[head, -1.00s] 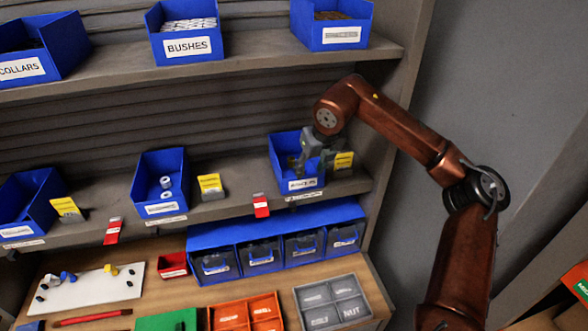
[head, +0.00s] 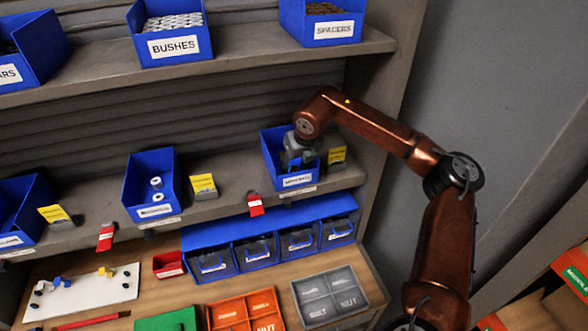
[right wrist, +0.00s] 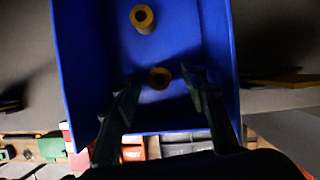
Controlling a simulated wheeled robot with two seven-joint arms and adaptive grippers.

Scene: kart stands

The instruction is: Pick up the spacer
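In the right wrist view, two small brass-coloured ring-shaped spacers lie in a blue bin. The nearer spacer (right wrist: 160,77) is between my fingertips; the other spacer (right wrist: 143,18) lies farther off, near the top of the picture. My right gripper (head: 292,160) reaches into the blue bin (head: 297,181) at the right end of the lower shelf. Its fingers are open, one on each side of the nearer spacer, with gaps visible. In the head view my gripper and the bin walls hide these spacers. My left gripper is not in view.
A yellow tag (head: 337,155) stands just right of the bin. A red clip (head: 255,204) is on the shelf edge. The upper shelf (head: 240,65) is above, with a bin labelled SPACERS (head: 322,25). Another blue bin (head: 152,185) with white rings stands left.

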